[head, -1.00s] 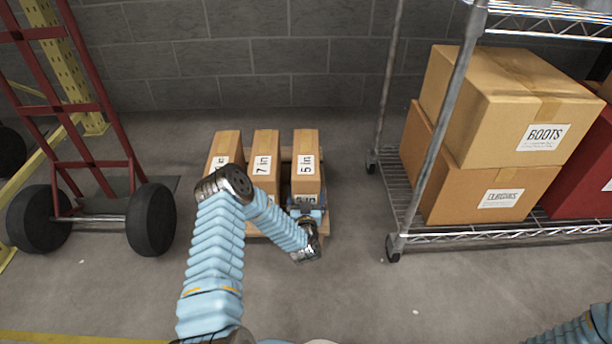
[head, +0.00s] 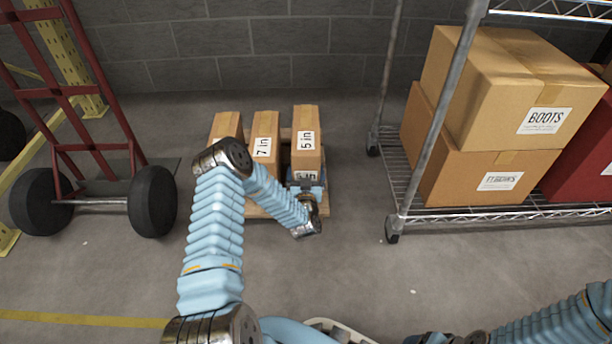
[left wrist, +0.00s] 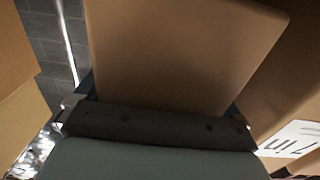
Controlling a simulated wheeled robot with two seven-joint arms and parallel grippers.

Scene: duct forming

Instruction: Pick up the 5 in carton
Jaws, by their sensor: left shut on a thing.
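The 5 in carton (head: 307,150) is the rightmost of three tall brown cartons on a low wooden pallet (head: 258,211). My left gripper (head: 306,183) is at its near side and shut on it. In the left wrist view the carton (left wrist: 180,50) fills the middle, between the fingers. The 7 in carton (head: 264,150) stands to its left, and its label (left wrist: 290,142) shows at the right of the left wrist view. The third carton (head: 226,125) is partly hidden behind my left arm. My right gripper is not in view; only part of that arm shows at bottom right.
A wire shelf rack (head: 480,214) with stacked boxes (head: 500,95) stands to the right. A red hand truck (head: 90,110) with black wheels stands to the left. A block wall is behind. The floor in front of the pallet is clear.

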